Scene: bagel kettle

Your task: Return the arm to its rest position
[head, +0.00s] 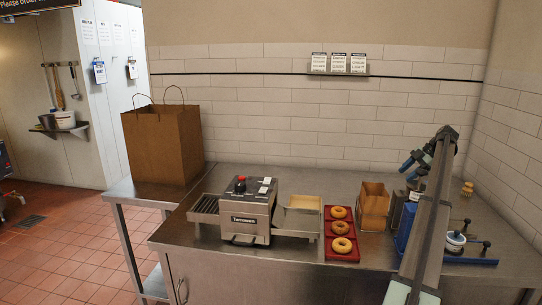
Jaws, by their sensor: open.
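My arm rises from the bottom edge at the right of the head view, over the counter, and bends at its top. My gripper (407,169) hangs to the left of that bend, in front of the tiled wall. It is small in the picture, appears open and holds nothing that I can see. It is above the counter, up and right of a brown paper bag (373,206), and apart from it. My arm hides part of the counter and of a blue stand behind it.
A steel toaster (244,213) stands mid-counter (300,178). A red tray (327,252) holds three bagels (341,228). A large paper bag (163,143) stands on the left side table. A blue base (480,260) with a white-lidded pot (455,241) is at right. The back counter is partly clear.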

